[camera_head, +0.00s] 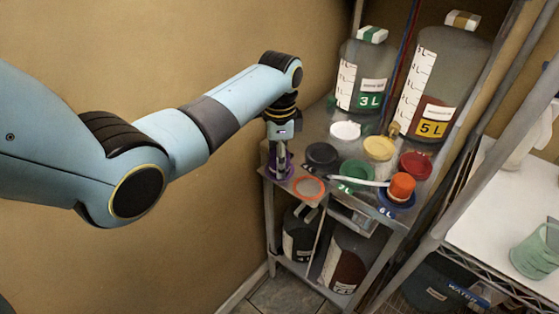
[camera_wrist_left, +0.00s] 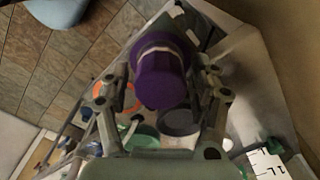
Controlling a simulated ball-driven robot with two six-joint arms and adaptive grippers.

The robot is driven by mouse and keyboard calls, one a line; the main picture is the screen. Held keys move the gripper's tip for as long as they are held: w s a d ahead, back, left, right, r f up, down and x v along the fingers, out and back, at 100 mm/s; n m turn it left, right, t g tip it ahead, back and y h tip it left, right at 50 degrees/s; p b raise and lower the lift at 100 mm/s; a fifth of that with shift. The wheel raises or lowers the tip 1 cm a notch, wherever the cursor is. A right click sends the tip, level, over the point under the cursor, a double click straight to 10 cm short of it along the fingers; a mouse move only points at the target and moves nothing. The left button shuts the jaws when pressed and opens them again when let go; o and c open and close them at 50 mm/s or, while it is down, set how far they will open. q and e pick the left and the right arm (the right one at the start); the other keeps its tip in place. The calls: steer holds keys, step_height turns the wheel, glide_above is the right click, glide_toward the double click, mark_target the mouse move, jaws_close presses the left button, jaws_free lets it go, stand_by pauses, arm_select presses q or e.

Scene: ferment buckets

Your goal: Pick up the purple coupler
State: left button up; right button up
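The purple coupler (camera_wrist_left: 162,75) is a purple cylinder with a pale band, standing between the two fingers of my left gripper (camera_wrist_left: 160,85) in the left wrist view. The fingers are spread, one on each side, with a narrow gap visible at the coupler's left. In the head view my left gripper (camera_head: 280,153) points down over the left corner of the metal shelf. The purple coupler (camera_head: 277,171) shows there below and partly behind the fingers. Whether a finger touches it cannot be told. My right gripper is not in view.
On the metal shelf (camera_head: 312,123), a black lid (camera_head: 322,155) and an orange ring (camera_head: 308,188) lie close right of the coupler. Several coloured lids and an orange-red cap (camera_head: 402,186) lie farther right. Large 3L (camera_head: 366,75) and 5L (camera_head: 440,85) bottles stand behind. A wall is at left.

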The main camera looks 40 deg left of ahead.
arm_select(q)
steer(key=c, duration=1)
steer(key=shift+r, duration=0.1)
steer(key=shift+c, duration=0.2)
